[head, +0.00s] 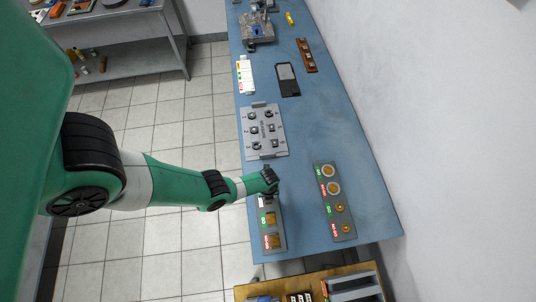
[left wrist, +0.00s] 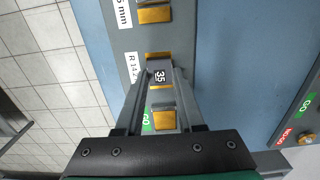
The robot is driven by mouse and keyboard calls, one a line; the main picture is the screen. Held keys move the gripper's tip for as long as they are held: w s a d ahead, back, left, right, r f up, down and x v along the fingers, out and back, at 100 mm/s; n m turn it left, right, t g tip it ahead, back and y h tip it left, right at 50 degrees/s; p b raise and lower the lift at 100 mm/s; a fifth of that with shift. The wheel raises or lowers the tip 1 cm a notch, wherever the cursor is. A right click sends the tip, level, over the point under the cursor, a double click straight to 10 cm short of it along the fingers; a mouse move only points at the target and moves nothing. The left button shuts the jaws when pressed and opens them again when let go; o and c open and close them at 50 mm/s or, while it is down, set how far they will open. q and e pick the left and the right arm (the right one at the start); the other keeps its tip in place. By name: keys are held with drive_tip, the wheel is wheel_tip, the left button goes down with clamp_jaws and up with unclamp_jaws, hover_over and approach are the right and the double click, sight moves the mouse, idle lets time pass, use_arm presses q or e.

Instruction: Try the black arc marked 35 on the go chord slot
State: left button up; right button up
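My left gripper (left wrist: 160,78) is shut on the black arc marked 35 (left wrist: 159,74), with a finger on each side of it. In the head view my left gripper (head: 269,180) is over the far end of the near grey gauge plate (head: 277,238). In the left wrist view the arc covers part of a brass-coloured slot (left wrist: 158,55); I cannot tell whether it is in that slot or above it. Another brass slot (left wrist: 164,119) beside a green GO label (left wrist: 147,120) shows between the fingers. My right gripper is not in view.
A second grey plate (head: 335,202) with round brass gauges lies to the right on the blue bench (head: 301,220). A grey plate with several black parts (head: 263,130) lies beyond the gripper. The bench between the two gauge plates is clear.

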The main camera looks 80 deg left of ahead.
use_arm(q)
clamp_jaws()
wheel_tip(320, 180, up, 5)
drive_tip(key=p, duration=0.5)
drive_tip(key=shift+r, duration=0.1)
